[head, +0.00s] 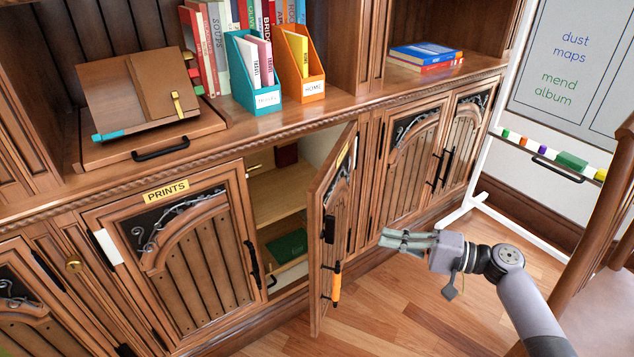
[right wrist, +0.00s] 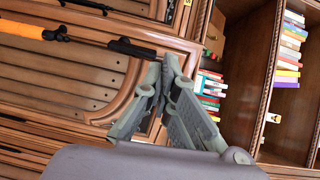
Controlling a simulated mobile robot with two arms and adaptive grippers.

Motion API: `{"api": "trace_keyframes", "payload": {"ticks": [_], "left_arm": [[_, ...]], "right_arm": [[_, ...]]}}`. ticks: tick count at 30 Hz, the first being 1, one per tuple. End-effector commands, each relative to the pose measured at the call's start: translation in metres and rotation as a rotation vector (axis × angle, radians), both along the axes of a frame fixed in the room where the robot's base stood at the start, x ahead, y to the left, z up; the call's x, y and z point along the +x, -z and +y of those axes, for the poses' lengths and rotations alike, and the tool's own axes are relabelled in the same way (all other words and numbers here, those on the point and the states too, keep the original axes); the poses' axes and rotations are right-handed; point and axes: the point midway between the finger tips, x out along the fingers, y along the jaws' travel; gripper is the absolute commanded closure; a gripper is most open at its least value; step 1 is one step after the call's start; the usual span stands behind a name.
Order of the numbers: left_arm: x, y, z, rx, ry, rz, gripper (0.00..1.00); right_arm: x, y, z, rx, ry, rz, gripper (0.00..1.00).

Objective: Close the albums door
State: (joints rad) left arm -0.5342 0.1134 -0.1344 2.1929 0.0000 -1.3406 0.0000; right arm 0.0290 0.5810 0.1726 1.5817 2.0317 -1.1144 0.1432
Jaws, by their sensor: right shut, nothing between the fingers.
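The albums door (head: 334,235) is a wooden cabinet door standing open, swung out from the cupboard toward the room. A yellow label (head: 343,155) sits near its top, too oblique to read. A black handle (head: 329,230) and an orange-gripped item (head: 336,285) are on its face. My right gripper (head: 385,239) is shut and empty, to the right of the door. It appears apart from the door. In the right wrist view the shut fingers (right wrist: 160,76) overlap a wooden panel, with the orange item (right wrist: 35,30) at upper left. My left gripper is not in view.
The open cupboard shows a shelf (head: 280,200) and a green item (head: 287,246). The PRINTS door (head: 190,265) beside it is shut. A whiteboard stand (head: 480,200) and a brown wooden post (head: 598,210) are at right. Wood floor (head: 400,320) is clear below my gripper.

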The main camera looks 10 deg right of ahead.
Motion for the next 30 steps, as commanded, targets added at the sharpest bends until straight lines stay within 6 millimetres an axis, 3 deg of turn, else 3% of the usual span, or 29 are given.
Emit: {"api": "trace_keyframes", "payload": {"ticks": [4,8,21,30], "left_arm": [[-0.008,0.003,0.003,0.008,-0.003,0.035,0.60],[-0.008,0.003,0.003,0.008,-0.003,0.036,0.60],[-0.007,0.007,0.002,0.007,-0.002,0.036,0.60],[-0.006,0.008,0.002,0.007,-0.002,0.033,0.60]], "right_arm": [[0.002,-0.014,-0.006,0.047,-0.007,-0.003,1.00],[0.010,-0.014,0.005,0.050,-0.008,-0.004,1.00],[0.061,-0.015,0.080,0.048,-0.008,-0.005,1.00],[0.079,-0.013,0.106,0.047,-0.005,-0.002,1.00]]}}
